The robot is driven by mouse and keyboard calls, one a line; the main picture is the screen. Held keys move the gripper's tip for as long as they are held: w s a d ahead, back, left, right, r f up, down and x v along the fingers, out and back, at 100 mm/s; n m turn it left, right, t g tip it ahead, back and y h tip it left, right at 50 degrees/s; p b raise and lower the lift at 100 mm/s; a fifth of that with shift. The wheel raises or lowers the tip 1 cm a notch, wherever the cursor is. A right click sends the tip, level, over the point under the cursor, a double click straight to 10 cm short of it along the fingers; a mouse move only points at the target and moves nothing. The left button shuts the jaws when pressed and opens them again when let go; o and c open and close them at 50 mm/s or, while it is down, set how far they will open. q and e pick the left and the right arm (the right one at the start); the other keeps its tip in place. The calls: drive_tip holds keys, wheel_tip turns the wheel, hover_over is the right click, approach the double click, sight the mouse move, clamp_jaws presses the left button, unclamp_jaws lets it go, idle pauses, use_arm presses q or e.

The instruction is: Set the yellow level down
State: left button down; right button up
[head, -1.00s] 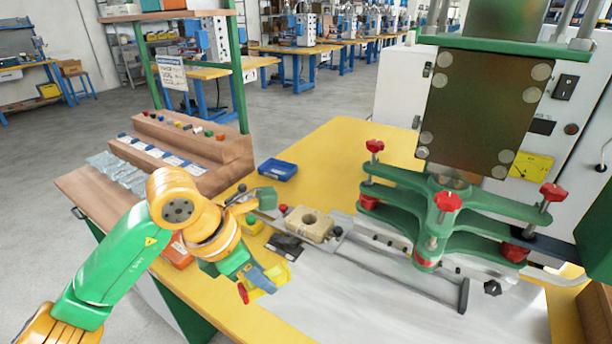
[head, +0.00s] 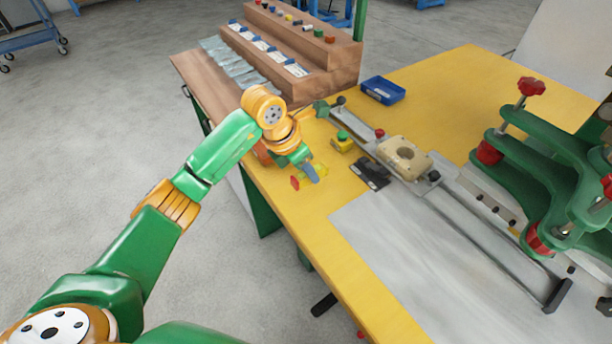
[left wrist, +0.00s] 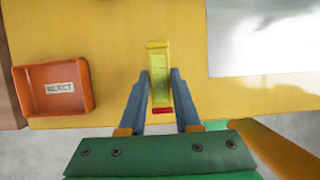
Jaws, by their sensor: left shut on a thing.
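The yellow level (left wrist: 159,75), with a red end, lies between the two fingers of my left gripper (left wrist: 160,92) in the left wrist view. In the head view the left gripper (head: 307,172) is low over the yellow tabletop (head: 345,205) near its left edge, shut on the level (head: 320,169). I cannot tell whether the level touches the table. My right gripper is not in view.
An orange bin labelled REJECT (left wrist: 20,88) is left of the level. A green-and-yellow button box (head: 343,143), a black item (head: 369,174) and a rail with a beige block (head: 404,158) are to the right. A blue tray (head: 383,90) stands farther back.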

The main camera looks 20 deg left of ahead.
sight(301, 173)
use_arm(q)
drive_tip(key=f, duration=0.3)
drive_tip(key=shift+w+a+f+p, duration=0.1)
drive_tip(key=shift+a+f+p, duration=0.05)
drive_tip(key=shift+a+p, duration=0.2)
drive_tip(key=shift+f, duration=0.35)
drive_tip(key=shift+f, duration=0.1)
drive_tip(key=c, duration=0.6)
unclamp_jaws()
drive_tip(key=shift+r, duration=0.2)
drive_tip(key=v, duration=1.1)
drive_tip(key=shift+a+r, duration=0.1)
drive_tip(key=shift+r, duration=0.3)
